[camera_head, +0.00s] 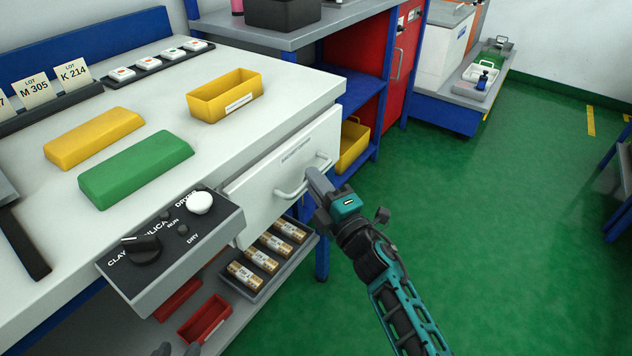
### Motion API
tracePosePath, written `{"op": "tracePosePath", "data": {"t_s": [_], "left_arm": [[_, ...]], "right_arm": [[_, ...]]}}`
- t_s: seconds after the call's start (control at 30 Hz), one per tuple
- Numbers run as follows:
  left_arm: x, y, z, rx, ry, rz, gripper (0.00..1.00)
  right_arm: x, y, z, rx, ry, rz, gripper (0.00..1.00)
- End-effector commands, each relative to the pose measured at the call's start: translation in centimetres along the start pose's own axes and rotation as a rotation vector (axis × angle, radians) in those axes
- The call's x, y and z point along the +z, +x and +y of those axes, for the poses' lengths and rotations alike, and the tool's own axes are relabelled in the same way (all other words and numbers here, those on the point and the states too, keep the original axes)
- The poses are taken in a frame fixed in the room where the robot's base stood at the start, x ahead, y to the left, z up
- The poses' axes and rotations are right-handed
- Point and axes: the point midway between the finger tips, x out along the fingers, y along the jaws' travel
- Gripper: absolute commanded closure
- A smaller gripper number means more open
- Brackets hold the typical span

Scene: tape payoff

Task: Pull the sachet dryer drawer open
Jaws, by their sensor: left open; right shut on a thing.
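The sachet dryer drawer (262,185) has a white front with small lettering and sits under the front edge of the white worktop. Its front looks about flush with the bench; no inside of the drawer shows. Its pale bar handle (289,193) is on the front. My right gripper (315,181) is shut on the right part of this handle, and its fingers hide some of it. My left gripper (177,350) shows only as grey fingertips at the bottom edge, apart and empty, below the control box and away from the drawer.
A control box (170,245) with a black knob and a white button juts out left of the drawer. Below is a tray of labelled cylinders (263,255) and a red bin (205,320). Yellow (94,137) and green (136,168) blocks lie on top.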

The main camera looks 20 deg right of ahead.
Motion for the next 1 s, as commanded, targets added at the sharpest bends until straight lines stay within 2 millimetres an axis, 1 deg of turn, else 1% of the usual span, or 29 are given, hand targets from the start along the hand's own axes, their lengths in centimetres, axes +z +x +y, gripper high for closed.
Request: {"op": "tracePosePath", "data": {"t_s": [0.47, 0.63, 0.77, 0.87, 1.0], "left_arm": [[0.0, 0.0, -0.1, 0.0, 0.007, 0.0, 0.57], [-0.1, -0.2, -0.1, 0.0, 0.008, 0.0, 0.57], [-0.5, -0.4, -0.1, -0.001, 0.009, 0.003, 0.57], [-0.6, -0.7, -0.2, -0.003, 0.008, 0.001, 0.57], [-0.9, -1.1, -0.2, -0.003, 0.008, -0.005, 0.57]], "right_arm": [[0.0, 0.0, 0.0, 0.0, 0.0, 0.0, 1.0], [0.3, -0.6, 0.1, -0.002, -0.001, 0.0, 1.0], [0.8, -2.1, 0.5, -0.003, -0.001, -0.001, 1.0], [1.6, -3.9, 0.9, -0.005, -0.003, 0.0, 1.0], [2.8, -6.9, 1.5, -0.006, -0.003, -0.001, 1.0]]}}
